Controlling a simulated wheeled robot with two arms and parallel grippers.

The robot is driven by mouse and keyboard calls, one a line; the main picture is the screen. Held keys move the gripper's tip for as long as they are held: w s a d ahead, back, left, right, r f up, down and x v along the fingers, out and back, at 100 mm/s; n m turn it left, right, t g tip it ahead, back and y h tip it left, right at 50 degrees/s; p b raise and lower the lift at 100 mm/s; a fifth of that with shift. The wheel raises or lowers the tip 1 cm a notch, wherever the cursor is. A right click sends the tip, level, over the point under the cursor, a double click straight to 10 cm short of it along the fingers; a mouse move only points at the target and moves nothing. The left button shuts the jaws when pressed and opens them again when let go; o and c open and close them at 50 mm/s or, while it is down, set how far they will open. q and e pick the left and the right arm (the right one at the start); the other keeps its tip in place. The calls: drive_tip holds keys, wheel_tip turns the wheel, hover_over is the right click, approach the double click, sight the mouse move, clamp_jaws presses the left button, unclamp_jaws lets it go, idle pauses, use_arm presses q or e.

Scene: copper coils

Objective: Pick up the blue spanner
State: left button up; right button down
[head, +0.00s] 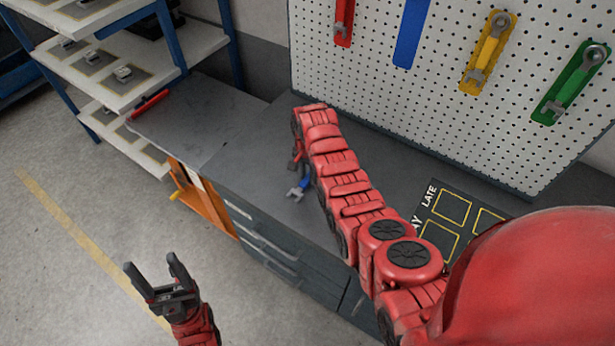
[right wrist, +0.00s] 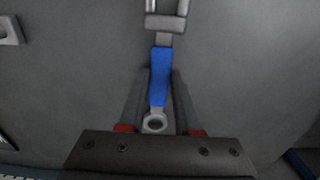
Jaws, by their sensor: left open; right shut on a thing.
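The blue spanner (head: 304,183) shows over the grey bench, beside my red right arm; its grey open jaw points down and left. In the right wrist view the spanner (right wrist: 160,75) lies lengthwise between the fingers of my right gripper (right wrist: 160,90), with its ring end near the palm and its open jaw away from it. My right gripper is shut on the blue handle. I cannot tell whether the spanner still touches the bench. In the head view the arm hides most of that gripper. My left gripper (head: 153,273) is open and empty above the floor.
A white pegboard (head: 445,110) behind the bench (head: 240,165) carries red (head: 343,22), yellow (head: 488,52) and green (head: 572,84) boards with spanners and a bare blue board (head: 410,35). A dark mat with yellow squares (head: 445,208) lies right. Shelves (head: 120,85) stand left.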

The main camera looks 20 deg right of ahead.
drive_tip(key=shift+r, duration=0.15)
drive_tip(key=shift+r+b, duration=0.5)
drive_tip(key=shift+b, duration=0.1)
drive_tip(key=shift+w+r+b, duration=0.15)
drive_tip(key=shift+r+b, duration=0.5)
drive_tip(key=shift+b, duration=0.05)
drive_tip(key=s+p, duration=0.1)
drive_tip(key=s+a+r+p, duration=0.1)
drive_tip(key=s+p, duration=0.1)
drive_tip(key=s+r+p, duration=0.1)
drive_tip(key=p, duration=0.1)
drive_tip(key=shift+s+a+r, duration=0.15)
drive_tip(key=shift+r, duration=0.1)
drive_tip(key=s+a+p, duration=0.1)
drive_tip(key=s+p, duration=0.1)
drive_tip(key=s, duration=0.1)
drive_tip(key=s+a+p, duration=0.1)
drive_tip(key=s+p, duration=0.2)
drive_tip(key=s+a+p, duration=0.1)
drive_tip(key=s+p, duration=0.1)
drive_tip(key=s, duration=0.1)
drive_tip(key=shift+s+p, duration=0.3)
drive_tip(key=shift+s+a, duration=0.25)
drive_tip(key=shift+s, duration=0.6)
drive_tip(key=shift+f, duration=0.1)
drive_tip(key=shift+w, duration=0.15)
